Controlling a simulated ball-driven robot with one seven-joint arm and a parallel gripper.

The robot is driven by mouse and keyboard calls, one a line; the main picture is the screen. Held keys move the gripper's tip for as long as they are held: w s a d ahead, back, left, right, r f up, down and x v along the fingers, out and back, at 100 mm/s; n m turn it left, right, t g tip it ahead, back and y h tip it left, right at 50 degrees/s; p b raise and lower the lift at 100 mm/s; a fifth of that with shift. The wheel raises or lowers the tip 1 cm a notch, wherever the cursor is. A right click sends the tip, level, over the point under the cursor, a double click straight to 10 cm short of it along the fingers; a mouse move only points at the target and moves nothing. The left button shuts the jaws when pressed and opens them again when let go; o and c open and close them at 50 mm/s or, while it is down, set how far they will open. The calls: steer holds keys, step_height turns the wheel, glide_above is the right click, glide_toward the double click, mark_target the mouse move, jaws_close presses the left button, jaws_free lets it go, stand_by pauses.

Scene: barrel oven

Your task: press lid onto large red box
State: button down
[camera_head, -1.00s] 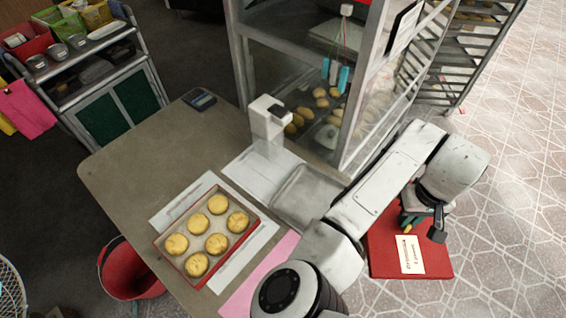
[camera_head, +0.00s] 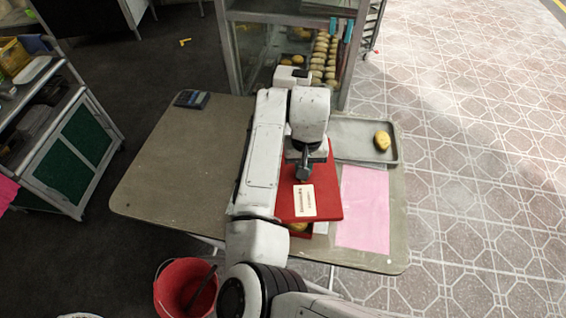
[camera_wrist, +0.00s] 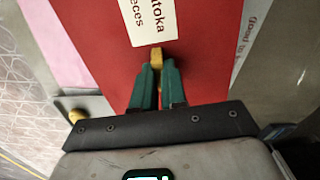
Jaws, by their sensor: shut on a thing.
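The red lid (camera_head: 328,198), a flat square with a white printed label (camera_head: 304,201), is over the large red box (camera_head: 304,235) on the table. Only the box's near edge shows below the lid, with part of a golden pastry (camera_head: 297,227) still uncovered there. My gripper (camera_head: 303,173) is above the lid. In the wrist view its green fingers (camera_wrist: 158,84) are shut on a small yellow-brown handle (camera_wrist: 156,57) on the lid (camera_wrist: 95,35). The rest of the box is hidden. I cannot tell whether the lid touches the rim.
A metal tray (camera_head: 355,142) with one bun (camera_head: 382,140) lies behind and right of the lid. A pink sheet (camera_head: 364,208) lies to its right. The glass cabinet (camera_head: 340,75) stands at the back. The table's left half is mostly clear, with a small dark device (camera_head: 192,99). A red bucket (camera_head: 187,288) stands in front.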

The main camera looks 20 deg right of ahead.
mark_target(289, 176)
steer(key=a+m, duration=0.1)
steer(key=w+a+m+p, duration=0.1)
steer(key=a, duration=0.1)
steer(key=shift+w+r, duration=0.2)
steer(key=shift+a+f+m, duration=0.15)
steer(key=shift+m, duration=0.15)
step_height(289, 176, down, 4)
steer(key=b, duration=0.4)
steer(key=shift+w+f+b, duration=0.1)
steer(key=shift+f+b, duration=0.05)
steer(key=shift+b, duration=0.25)
steer(key=shift+f+b, duration=0.4)
steer(key=shift+f, duration=0.75)
steer(key=shift+p, duration=0.7)
steer(key=shift+f, duration=0.9)
stand_by(1.1)
